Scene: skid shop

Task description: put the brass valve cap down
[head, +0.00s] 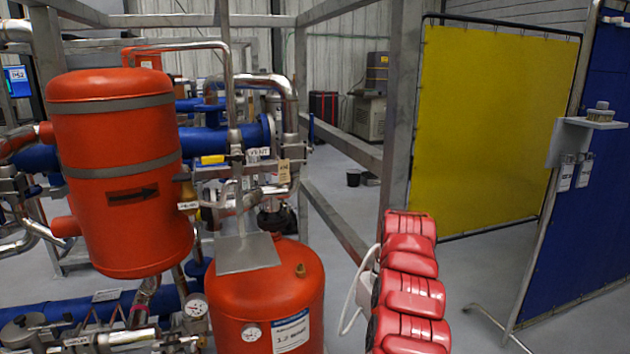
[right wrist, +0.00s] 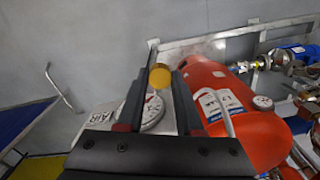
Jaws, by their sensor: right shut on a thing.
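In the right wrist view, my right gripper (right wrist: 161,74) is shut on the brass valve cap (right wrist: 160,77), a round yellow-brass piece held between its fingertips. A round gauge (right wrist: 152,114) shows behind and between the fingers, and whether the cap touches anything beyond them I cannot tell. In the head view neither the held cap nor the right gripper can be made out. My left gripper is in neither view.
An orange tank (head: 268,302) with a label and a small brass fitting (head: 301,270) stands at the bottom centre. A flat grey plate (head: 247,253) is beside that fitting. A larger orange tank (head: 118,215) stands left. A small shelf (head: 590,123) is on the blue panel, right.

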